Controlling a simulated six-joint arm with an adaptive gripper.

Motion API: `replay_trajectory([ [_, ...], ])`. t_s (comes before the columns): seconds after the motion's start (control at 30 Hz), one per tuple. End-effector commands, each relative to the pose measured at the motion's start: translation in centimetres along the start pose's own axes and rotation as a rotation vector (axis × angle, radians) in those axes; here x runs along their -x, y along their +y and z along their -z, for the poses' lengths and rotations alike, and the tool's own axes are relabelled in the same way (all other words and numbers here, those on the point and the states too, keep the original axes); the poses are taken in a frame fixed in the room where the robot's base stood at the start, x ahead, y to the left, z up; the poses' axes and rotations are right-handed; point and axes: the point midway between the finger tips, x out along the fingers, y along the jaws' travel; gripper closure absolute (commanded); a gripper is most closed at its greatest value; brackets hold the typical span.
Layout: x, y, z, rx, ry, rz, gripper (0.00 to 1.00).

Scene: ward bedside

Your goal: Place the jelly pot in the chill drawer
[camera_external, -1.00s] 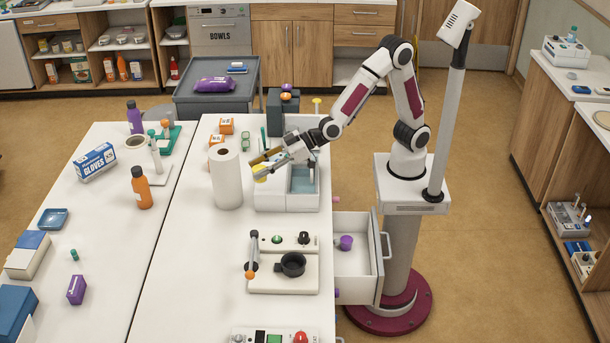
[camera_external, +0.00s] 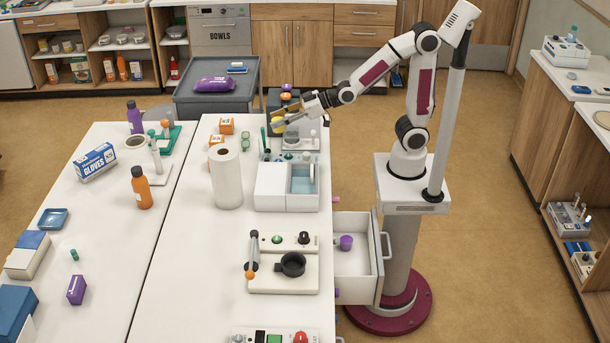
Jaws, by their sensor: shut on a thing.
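My gripper (camera_external: 277,116) is above the far end of the near white table. It is shut on a small yellow thing (camera_external: 277,121), partly hidden by the fingers. I cannot tell for sure that this is the jelly pot. A white drawer (camera_external: 362,286) stands pulled open at the table's right side, below the tabletop. It may be the chill drawer; no label shows. A small purple pot (camera_external: 346,242) stands inside it. My gripper is well away from the drawer, towards the back.
A white bin unit (camera_external: 270,199) with a blue-lined compartment stands in front of my gripper. A paper roll (camera_external: 227,180) stands left of it. A black-cupped device (camera_external: 284,277) sits beside the open drawer. Bare tabletop (camera_external: 195,290) lies to its left.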

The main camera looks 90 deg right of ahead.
Motion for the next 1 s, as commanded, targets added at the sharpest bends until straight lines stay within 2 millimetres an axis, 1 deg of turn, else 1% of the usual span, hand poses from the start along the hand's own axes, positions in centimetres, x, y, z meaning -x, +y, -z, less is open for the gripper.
replay_trajectory([
  [0.03,0.6,1.0,-0.1,-0.005,0.002,-0.013,0.87],
  [0.1,1.1,1.9,-0.2,-0.011,0.001,-0.025,0.87],
  [0.3,2.5,4.0,-0.7,-0.021,0.002,-0.053,0.87],
  [0.47,3.5,5.3,-1.1,-0.029,0.001,-0.072,0.87],
  [0.67,2.6,3.9,-1.3,-0.011,-0.001,-0.030,0.87],
  [0.83,1.7,2.3,-1.5,0.008,-0.002,0.017,0.87],
  [0.97,0.7,0.2,-1.9,0.032,-0.003,0.076,0.87],
  [1.0,0.3,-0.6,-2.0,0.042,-0.003,0.098,0.87],
])
